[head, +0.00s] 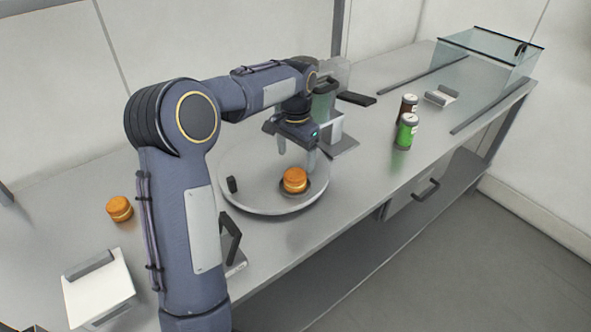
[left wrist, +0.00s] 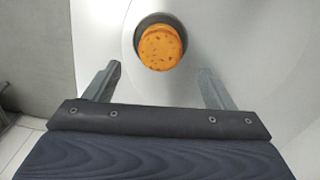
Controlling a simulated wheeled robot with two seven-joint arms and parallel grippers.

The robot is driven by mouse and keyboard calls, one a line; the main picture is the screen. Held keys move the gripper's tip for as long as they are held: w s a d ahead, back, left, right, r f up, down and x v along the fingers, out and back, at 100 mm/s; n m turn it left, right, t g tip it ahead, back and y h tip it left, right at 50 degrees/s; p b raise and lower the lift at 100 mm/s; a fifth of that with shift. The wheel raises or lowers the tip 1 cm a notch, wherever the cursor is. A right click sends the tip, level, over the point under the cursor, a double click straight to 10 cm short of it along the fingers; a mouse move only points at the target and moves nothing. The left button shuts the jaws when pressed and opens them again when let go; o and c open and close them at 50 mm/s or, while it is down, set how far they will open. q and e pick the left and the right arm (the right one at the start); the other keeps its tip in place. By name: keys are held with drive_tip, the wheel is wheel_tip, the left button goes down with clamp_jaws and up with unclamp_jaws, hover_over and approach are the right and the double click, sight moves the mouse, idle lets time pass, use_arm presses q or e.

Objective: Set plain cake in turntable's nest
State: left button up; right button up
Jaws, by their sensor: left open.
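An orange-brown round cake (head: 295,180) sits in the dark-rimmed nest (head: 318,187) of the round grey turntable (head: 262,202). In the left wrist view the cake (left wrist: 160,47) stands within the dark ring of the nest (left wrist: 141,30), with darker flecks on its top. A second orange-brown cake (head: 119,209) stands on the counter at the left, clear of the turntable. My left gripper (head: 296,155) is open above the turntable, just behind the nested cake. Its two fingers (left wrist: 158,85) are wide apart with nothing between them. My right gripper is not in view.
A dark knob (head: 232,184) stands on the turntable's left side. A white-topped block (head: 98,287) is at the front left. A green jar (head: 405,132) and a brown jar (head: 408,105) stand right of the turntable. A glass case (head: 490,55) is at the far right.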

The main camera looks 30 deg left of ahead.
sight(295, 174)
use_arm(q)
drive_tip(key=s+d+r+n+t+h, duration=0.15)
drive_tip(key=s+r, duration=0.25)
drive_tip(key=s, duration=0.4)
drive_tip(key=s+d+r+t+h, duration=0.1)
drive_tip(key=s+d+r+t, duration=0.2)
drive_tip(key=s, duration=0.5)
drive_tip(key=s+d+f+n, duration=0.1)
drive_tip(key=s+d+f, duration=0.1)
drive_tip(key=s, duration=0.2)
drive_tip(key=s+d+f+n+h, duration=0.1)
drive_tip(key=s+d, duration=0.1)
drive_tip(key=s, duration=0.2)
drive_tip(key=s+d+f+n+t, duration=0.1)
drive_tip(key=s+d+f, duration=0.1)
drive_tip(key=s, duration=0.3)
drive_tip(key=shift+d+f, duration=0.3)
drive_tip(key=shift+d, duration=0.2)
drive_tip(key=shift+s, duration=0.1)
